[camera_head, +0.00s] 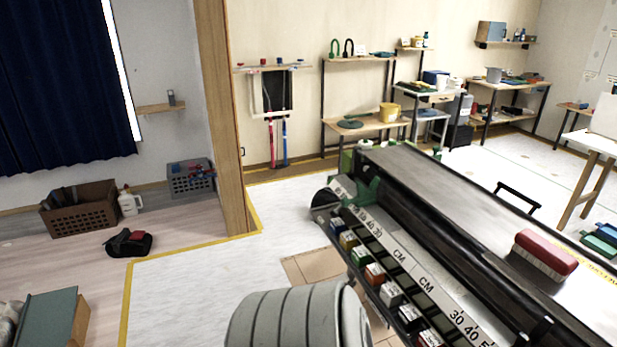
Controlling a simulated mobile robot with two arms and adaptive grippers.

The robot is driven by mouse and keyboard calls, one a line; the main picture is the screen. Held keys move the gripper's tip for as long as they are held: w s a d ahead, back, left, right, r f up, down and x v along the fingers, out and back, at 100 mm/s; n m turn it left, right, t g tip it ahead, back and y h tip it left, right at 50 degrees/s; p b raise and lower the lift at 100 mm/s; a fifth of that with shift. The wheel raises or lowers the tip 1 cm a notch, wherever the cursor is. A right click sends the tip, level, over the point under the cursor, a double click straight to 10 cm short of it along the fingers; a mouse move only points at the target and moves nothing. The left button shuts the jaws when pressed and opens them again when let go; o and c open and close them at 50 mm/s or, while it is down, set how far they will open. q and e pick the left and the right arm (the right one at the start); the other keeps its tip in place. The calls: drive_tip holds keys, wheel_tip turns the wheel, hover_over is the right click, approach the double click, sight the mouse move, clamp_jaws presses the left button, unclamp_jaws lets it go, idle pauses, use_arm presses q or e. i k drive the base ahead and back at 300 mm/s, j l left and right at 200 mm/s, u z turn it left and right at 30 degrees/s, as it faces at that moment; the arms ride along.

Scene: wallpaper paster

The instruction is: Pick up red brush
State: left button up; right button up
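The red brush (545,255) lies on the flat top of the long pasting machine (440,190), at the right of the head view. It has a red back and a pale lower edge. No gripper is near it in this view. Neither of my grippers shows in the frame. A grey ribbed rounded shape fills the bottom middle, and I cannot tell whether it is part of me.
The machine's front edge carries a centimetre scale (425,285) and several coloured blocks. A black handle (517,198) stands at its far side. Green items (600,240) lie at the right edge. Shelves (360,125) line the back wall. A brown crate (80,208) stands left.

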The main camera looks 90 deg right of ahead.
sight(553, 260)
drive_tip(key=z, duration=4.2)
drive_tip(key=i+j+u, duration=0.1)
drive_tip(key=j, duration=0.25)
drive_tip(key=i+j+u, duration=0.1)
drive_tip(key=j, duration=0.3)
drive_tip(key=i, duration=0.1)
